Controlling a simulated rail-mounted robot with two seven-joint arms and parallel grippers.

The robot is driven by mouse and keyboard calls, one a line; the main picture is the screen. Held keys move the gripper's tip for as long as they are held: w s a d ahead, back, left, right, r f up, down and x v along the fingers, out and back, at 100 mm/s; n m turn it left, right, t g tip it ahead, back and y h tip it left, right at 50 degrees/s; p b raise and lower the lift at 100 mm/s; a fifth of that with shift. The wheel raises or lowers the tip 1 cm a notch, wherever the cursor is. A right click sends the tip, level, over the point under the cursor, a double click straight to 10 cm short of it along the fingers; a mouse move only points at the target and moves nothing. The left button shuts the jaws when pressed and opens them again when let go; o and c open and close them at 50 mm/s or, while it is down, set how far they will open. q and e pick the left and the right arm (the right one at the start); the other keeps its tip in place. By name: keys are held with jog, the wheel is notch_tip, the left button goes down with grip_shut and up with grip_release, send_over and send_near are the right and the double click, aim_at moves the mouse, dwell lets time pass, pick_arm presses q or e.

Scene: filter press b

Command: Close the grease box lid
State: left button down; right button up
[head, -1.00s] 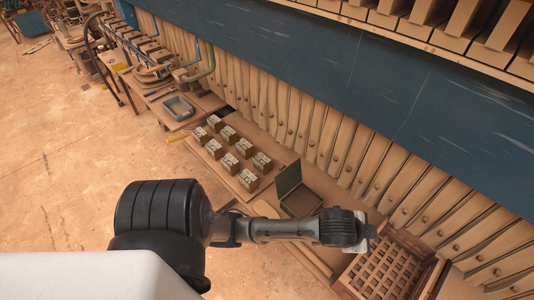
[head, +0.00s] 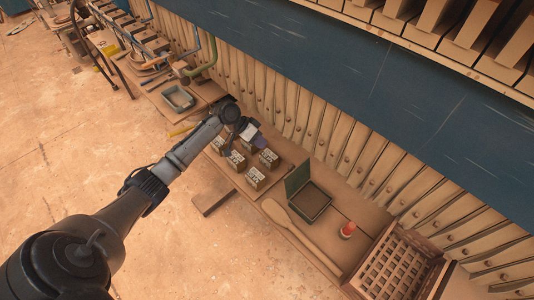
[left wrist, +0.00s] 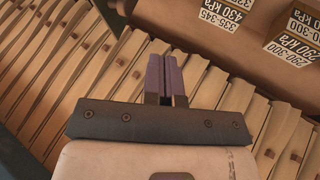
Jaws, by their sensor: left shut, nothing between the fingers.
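The green grease box (head: 312,203) stands on the bench with its lid (head: 297,178) open, raised upright at the box's left side. My left gripper (head: 254,138) is over the labelled blocks, up and left of the grease box and apart from it. In the left wrist view its purple fingers (left wrist: 165,78) are shut together with nothing between them. The grease box does not show in the left wrist view. My right gripper is in neither view.
Several labelled blocks (head: 255,178) stand left of the grease box. A wooden paddle (head: 302,238) lies in front of it. A small red-topped item (head: 348,229) and a wooden grid crate (head: 392,268) are to the right. The tall filter plates (head: 320,130) line the back.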

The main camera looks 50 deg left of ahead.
aim_at(295, 176)
pick_arm(q)
jog(key=w+d+f, duration=0.4)
jog(key=d+f, duration=0.3)
jog(key=d, duration=0.1)
jog(key=shift+d, duration=0.35)
jog(key=shift+r+p, duration=0.1)
jog(key=shift+p, duration=0.25)
